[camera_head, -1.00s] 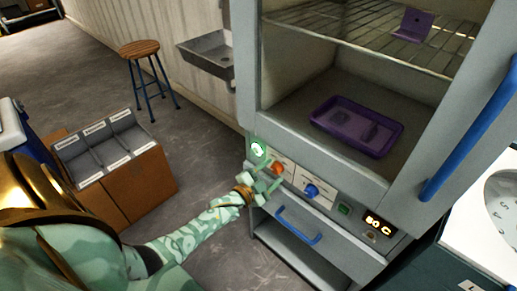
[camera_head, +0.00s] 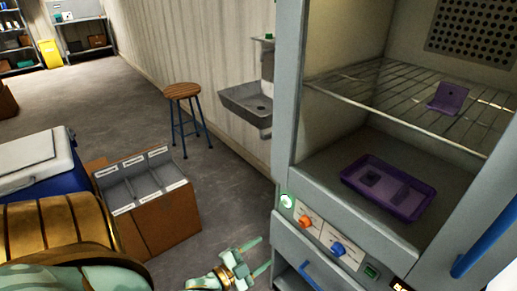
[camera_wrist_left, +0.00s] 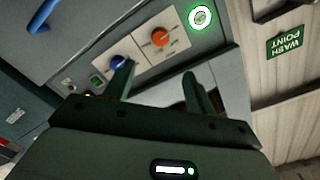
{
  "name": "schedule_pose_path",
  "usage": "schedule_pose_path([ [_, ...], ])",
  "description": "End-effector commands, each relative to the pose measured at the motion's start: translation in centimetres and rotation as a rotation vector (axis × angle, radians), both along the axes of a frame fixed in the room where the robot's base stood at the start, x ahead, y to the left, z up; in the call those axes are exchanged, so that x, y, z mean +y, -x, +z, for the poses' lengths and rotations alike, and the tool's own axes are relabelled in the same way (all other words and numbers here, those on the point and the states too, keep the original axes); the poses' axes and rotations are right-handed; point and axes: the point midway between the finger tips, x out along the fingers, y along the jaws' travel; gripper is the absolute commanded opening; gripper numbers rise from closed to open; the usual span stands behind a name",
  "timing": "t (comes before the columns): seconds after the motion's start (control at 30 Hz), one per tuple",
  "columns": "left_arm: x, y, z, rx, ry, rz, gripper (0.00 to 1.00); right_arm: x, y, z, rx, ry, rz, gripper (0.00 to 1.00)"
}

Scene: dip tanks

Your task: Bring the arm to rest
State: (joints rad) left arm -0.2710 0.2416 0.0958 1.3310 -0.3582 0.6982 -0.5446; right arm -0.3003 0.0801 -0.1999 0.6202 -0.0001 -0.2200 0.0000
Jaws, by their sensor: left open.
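My left gripper (camera_head: 257,257) is low in the head view, to the left of the grey cabinet's control panel. Its two pale green fingers are apart with nothing between them. In the left wrist view the dark fingers (camera_wrist_left: 157,85) are also spread and empty, with the panel beyond them. My left arm comes in from the bottom left, partly out of frame. My right gripper is not in view.
The open cabinet (camera_head: 288,100) holds a purple tray (camera_head: 415,204) below and a purple bracket (camera_head: 449,98) on its wire shelf (camera_head: 400,100). An orange knob (camera_head: 305,221) and blue knob (camera_head: 338,249) are on its panel. A stool (camera_head: 183,91), sink (camera_head: 250,107) and sectioned box (camera_head: 165,225) stand left.

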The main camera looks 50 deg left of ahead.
Motion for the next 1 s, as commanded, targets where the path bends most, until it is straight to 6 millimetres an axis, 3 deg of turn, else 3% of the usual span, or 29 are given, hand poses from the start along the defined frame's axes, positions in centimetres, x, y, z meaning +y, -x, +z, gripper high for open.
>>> schedule_pose_path([
  [0.43, 0.0, 0.0, -0.1, 0.007, 0.012, 0.002, 0.56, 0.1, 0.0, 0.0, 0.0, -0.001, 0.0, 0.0],
  [0.5, 0.4, 0.1, -1.2, 0.061, 0.039, 0.022, 0.56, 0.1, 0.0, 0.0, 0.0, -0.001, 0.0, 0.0],
  [0.57, 1.0, 0.9, -3.7, 0.159, 0.07, 0.06, 0.56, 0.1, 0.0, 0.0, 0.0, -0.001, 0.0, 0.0],
  [0.67, 1.2, 4.3, -10.2, 0.387, 0.142, 0.14, 0.56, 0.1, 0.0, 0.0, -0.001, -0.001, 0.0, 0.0],
  [0.77, 0.3, 10.1, -17.2, 0.655, 0.214, 0.233, 0.56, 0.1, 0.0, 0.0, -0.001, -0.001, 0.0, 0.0],
  [0.8, -0.3, 12.8, -19.7, 0.759, 0.237, 0.269, 0.56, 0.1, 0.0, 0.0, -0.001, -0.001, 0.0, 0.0],
  [0.9, -2.3, 20.3, -24.7, 1.01, 0.276, 0.349, 0.56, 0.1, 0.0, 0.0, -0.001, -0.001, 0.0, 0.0],
  [1.0, -4.3, 27.6, -27.7, 1.226, 0.288, 0.412, 0.56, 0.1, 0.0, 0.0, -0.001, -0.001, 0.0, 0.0],
])
